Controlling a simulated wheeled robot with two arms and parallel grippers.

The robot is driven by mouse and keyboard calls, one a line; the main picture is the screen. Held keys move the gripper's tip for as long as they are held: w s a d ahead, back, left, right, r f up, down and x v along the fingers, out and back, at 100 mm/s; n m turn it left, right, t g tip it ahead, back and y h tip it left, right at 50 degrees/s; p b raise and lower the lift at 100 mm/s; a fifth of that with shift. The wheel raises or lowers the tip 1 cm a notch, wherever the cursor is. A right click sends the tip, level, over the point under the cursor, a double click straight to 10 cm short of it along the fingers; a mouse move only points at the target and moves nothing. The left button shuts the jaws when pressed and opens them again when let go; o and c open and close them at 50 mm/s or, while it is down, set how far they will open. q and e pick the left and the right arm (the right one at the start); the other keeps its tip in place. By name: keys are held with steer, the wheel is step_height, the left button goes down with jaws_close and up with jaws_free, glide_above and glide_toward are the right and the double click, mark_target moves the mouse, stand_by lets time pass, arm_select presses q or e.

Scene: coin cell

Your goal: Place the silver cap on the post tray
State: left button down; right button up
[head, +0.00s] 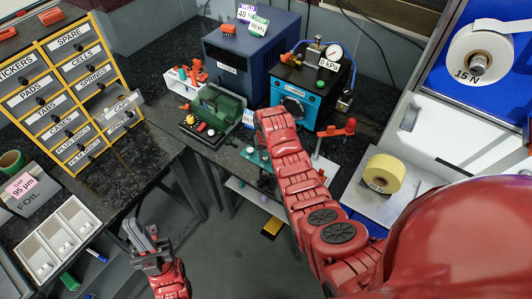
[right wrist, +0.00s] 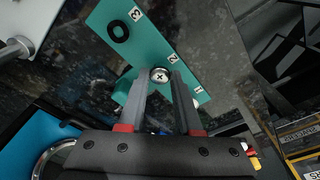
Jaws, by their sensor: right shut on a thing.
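A teal tray (right wrist: 104,20), which I take to be the post tray, has number tags 1, 2 and 3. A black ring (right wrist: 118,31) lies on it by tag 3. My right gripper (right wrist: 159,78) is shut on a small round silver cap (right wrist: 159,74) marked with a plus, over the tray near tag 2. I cannot tell whether the cap touches the tray. In the head view my right arm hides this gripper and most of the tray. My left gripper (head: 143,238) is low at the left, away from the tray; its finger gap is unclear.
A blue press (head: 297,92) with a gauge and a green machine (head: 217,107) stand at the back of the dark bench. A labelled drawer rack (head: 82,95) stands at the left, its CAPS drawer (head: 124,120) pulled out. A yellow tape roll (head: 383,173) lies at right.

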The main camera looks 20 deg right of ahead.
steer(key=shift+f, duration=0.15)
steer(key=o, duration=0.8)
steer(key=shift+c, duration=0.2)
steer(key=shift+w+r, duration=0.1)
steer(key=shift+r, duration=0.1)
